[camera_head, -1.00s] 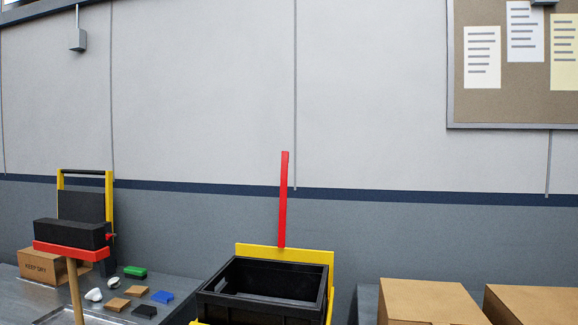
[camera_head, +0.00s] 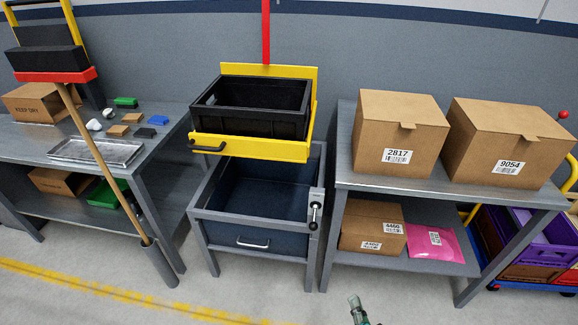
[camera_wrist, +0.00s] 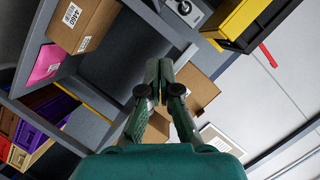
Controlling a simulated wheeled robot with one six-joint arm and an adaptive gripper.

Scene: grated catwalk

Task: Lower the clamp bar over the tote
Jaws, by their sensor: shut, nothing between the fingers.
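The black tote (camera_head: 262,105) sits in a yellow holder (camera_head: 262,148) on a grey stand. The clamp bar (camera_head: 266,32) is red and stands upright behind the tote; its top is cut off in the head view. The bar (camera_wrist: 269,54), part of the yellow holder (camera_wrist: 228,18) and the dark tote (camera_wrist: 250,42) also show tilted at the upper right of the wrist view. My gripper (camera_wrist: 160,68) is shut and empty.
A bench on the right bears two cardboard boxes (camera_head: 400,133), with a box and a pink parcel (camera_head: 438,243) on its lower shelf. The left bench (camera_head: 60,136) holds small items and a metal tray; a broom handle (camera_head: 108,160) leans before it. Floor in front is open.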

